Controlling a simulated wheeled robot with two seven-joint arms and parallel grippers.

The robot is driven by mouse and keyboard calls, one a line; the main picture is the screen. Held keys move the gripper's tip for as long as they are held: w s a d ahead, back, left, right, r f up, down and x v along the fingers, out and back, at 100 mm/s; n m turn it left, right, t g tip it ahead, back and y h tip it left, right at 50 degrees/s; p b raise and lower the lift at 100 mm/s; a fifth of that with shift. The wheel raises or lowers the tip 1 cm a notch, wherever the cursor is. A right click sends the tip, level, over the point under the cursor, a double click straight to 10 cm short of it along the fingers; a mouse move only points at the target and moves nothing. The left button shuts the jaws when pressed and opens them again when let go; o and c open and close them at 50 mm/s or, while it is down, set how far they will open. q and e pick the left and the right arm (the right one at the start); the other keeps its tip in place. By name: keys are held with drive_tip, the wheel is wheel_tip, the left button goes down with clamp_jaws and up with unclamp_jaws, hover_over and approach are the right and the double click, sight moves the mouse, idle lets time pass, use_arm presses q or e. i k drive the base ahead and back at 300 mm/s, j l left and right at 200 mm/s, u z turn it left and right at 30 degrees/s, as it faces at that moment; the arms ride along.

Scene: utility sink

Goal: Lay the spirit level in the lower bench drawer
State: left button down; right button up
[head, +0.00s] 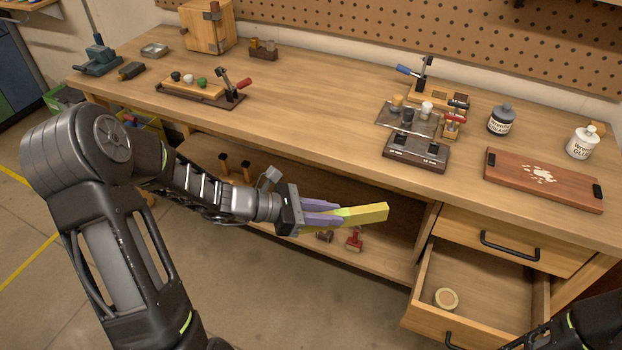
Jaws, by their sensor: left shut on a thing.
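The yellow spirit level (368,215) is held by my left gripper (322,214), whose purple fingers are shut on it near its left end. It is in the air in front of the bench, above the lower shelf level, pointing right. The lower bench drawer (421,318) is pulled open at the lower right, to the right of and below the level. A small round tan object (446,298) lies inside it at the left. Part of my right arm shows at the bottom right corner; its gripper is not seen.
The upper drawer (515,240) is shut above the open one. The benchtop (330,120) carries clamps, jars, a wooden box (208,27) and a reddish board (543,180). The lower shelf (345,257) holds a small red tool (354,240). Most of the open drawer's floor is clear.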

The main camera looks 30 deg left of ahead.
sight(477, 284)
drive_tip(key=i+l+u, duration=0.1)
drive_tip(key=l, duration=0.4)
drive_tip(key=i+l, duration=0.1)
drive_tip(key=l, duration=0.45)
drive_tip(key=i+l+u, duration=0.15)
drive_tip(key=l, duration=0.35)
drive_tip(key=k, duration=0.05)
